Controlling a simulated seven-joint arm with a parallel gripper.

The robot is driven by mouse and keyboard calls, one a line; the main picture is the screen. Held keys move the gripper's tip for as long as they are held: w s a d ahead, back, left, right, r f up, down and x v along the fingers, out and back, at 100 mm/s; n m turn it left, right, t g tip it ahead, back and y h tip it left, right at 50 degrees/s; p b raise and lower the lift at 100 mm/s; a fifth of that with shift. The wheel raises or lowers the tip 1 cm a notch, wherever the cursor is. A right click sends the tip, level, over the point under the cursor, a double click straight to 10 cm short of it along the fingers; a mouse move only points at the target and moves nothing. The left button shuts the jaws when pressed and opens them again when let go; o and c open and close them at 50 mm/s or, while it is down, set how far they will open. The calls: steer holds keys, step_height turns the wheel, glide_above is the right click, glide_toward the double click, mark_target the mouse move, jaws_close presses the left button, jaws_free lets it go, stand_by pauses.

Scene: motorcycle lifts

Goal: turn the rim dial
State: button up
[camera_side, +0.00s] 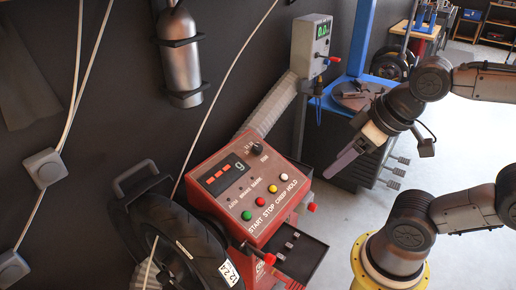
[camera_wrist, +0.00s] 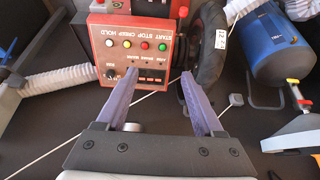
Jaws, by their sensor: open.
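The red balancer-like machine (camera_side: 215,178) has a sloped panel with a black dial (camera_side: 257,149) near its upper right corner, beside a lit display (camera_side: 222,180). In the wrist view the dial (camera_wrist: 113,74) shows upside down, just left of my left-hand finger. My gripper (camera_side: 332,176) is open and empty, to the right of the panel and apart from it. In the wrist view my gripper (camera_wrist: 157,70) has its two purple fingers spread wide, with the panel beyond them. The display is not clearly visible in the wrist view.
Green, red, yellow and white buttons (camera_side: 266,195) line the panel's lower part. A black tyre (camera_side: 190,240) stands at its left. A ribbed grey hose (camera_side: 272,108) rises behind it. A grey control box (camera_side: 310,45) and blue post (camera_side: 360,40) stand behind. Open floor lies right.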

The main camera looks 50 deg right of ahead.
steer(key=shift+o, duration=0.6)
steer(key=w+r+n+t, duration=0.2)
steer(key=w+r+n, duration=0.2)
steer(key=w+r, duration=0.45)
steer(key=m+g, duration=0.1)
steer(key=g, duration=0.1)
glide_above(258, 147)
steer(key=s+a, duration=0.5)
step_height(258, 147, down, 12)
steer(key=d+f+m+g, duration=0.1)
steer(key=d+f+m, duration=0.1)
steer(key=d+f, duration=0.45)
steer(key=x, duration=0.4)
steer(key=a+x, duration=0.1)
steer(key=x, duration=0.9)
steer(key=shift+s+a+f, duration=0.2)
steer(key=shift+s+f, duration=0.05)
steer(key=shift+s, duration=0.15)
